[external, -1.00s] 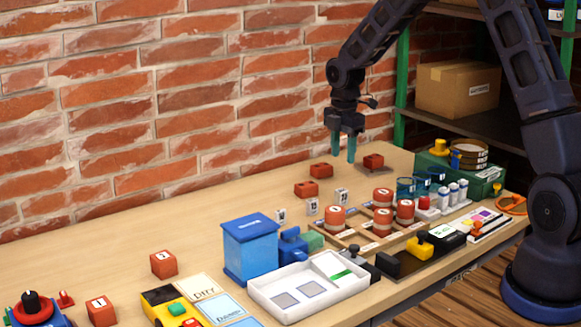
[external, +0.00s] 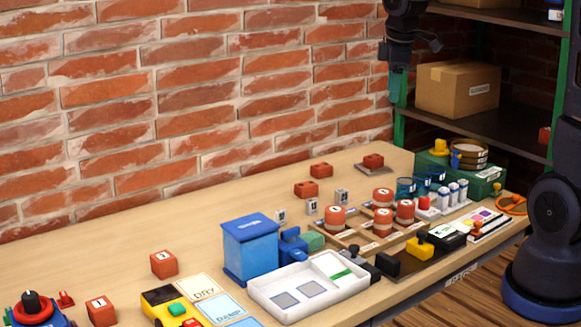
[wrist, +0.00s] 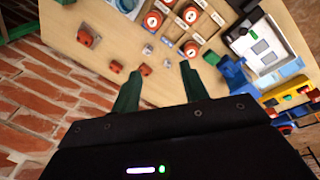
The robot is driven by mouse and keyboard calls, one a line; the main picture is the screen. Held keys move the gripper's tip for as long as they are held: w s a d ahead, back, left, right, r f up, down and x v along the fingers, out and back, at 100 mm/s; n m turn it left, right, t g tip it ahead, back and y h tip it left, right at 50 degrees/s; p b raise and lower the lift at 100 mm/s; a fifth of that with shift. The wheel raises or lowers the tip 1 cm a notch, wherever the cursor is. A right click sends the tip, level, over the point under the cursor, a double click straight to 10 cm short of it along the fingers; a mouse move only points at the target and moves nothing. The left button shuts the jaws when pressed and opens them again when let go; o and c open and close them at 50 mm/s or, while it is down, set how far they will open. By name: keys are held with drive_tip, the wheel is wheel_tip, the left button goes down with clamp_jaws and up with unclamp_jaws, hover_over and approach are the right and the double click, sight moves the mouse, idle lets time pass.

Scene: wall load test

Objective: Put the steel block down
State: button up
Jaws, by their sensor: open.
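Several small grey metal-looking blocks with labels stand on the workbench; one is right of the red bricks' near end (external: 341,196), another is left of it (external: 312,206). Small grey blocks also show in the wrist view (wrist: 147,50). I cannot tell which is the steel block. A red brick (external: 373,161) sits on a flat grey plate (external: 388,170) near the bench's far end. My gripper (external: 397,86) is raised above the bench's far end, beside the green shelf post. In the wrist view my gripper (wrist: 160,86) has its green fingers apart with nothing between them.
More red bricks (external: 321,170) lie near the wall. Numbered red weights (external: 383,195) stand in a wooden tray. A blue box (external: 250,250) and white tray (external: 330,302) are nearer. A cardboard box (external: 458,88) sits on the shelf.

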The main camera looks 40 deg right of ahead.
drive_tip(key=s+r+m+t, duration=0.1)
drive_tip(key=s+r+m, duration=0.2)
drive_tip(key=s, duration=0.9)
drive_tip(key=s+r+m+t, duration=0.1)
drive_tip(key=s+r+m, duration=0.2)
drive_tip(key=s, duration=0.9)
drive_tip(key=m, duration=0.3)
drive_tip(key=shift+a+m+t+y, duration=0.25)
drive_tip(key=shift+m+t+y, duration=0.05)
drive_tip(key=shift+y, duration=0.1)
